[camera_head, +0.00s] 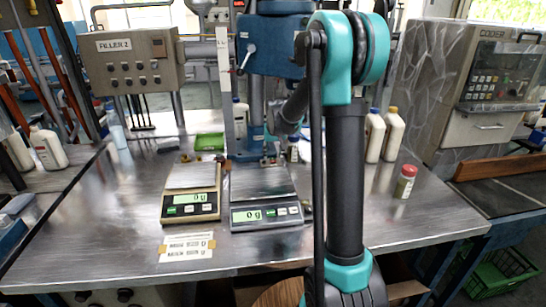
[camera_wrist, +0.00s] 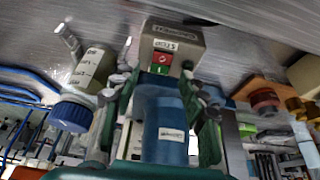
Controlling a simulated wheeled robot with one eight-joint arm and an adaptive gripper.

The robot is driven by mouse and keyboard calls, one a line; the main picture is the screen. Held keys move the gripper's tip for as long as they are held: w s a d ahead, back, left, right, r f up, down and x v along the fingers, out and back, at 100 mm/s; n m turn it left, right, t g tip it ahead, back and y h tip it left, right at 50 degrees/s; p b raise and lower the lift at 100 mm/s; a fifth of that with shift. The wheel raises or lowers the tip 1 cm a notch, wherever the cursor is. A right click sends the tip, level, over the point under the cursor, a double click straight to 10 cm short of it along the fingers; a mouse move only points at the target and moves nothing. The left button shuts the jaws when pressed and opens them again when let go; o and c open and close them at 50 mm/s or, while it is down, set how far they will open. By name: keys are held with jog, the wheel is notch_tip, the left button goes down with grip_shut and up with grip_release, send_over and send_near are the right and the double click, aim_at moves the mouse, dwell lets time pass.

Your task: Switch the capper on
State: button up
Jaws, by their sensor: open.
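The blue capper (camera_head: 272,45) stands at the back middle of the steel table, partly hidden by my arm. In the wrist view, which looks upside down, a small grey switch box (camera_wrist: 187,38) carries a red button (camera_wrist: 162,57) marked 0 and a green button (camera_wrist: 158,69) marked 1. Blue capper body (camera_wrist: 164,130) shows just below it in the picture. My gripper (camera_wrist: 160,85) is open and empty. Its fingers lie left and right of the buttons in the wrist view; I cannot tell the remaining distance. In the head view my gripper is mostly hidden at the capper.
Two scales (camera_head: 190,205) (camera_head: 266,214) stand in front of the capper. The FILLER 2 panel (camera_head: 137,62) is left, the coder (camera_head: 490,85) right. White bottles (camera_head: 376,138) and a red-capped jar (camera_head: 405,182) stand right of my arm. The table's front right is clear.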

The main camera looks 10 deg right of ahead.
jog(key=shift+x, duration=0.95)
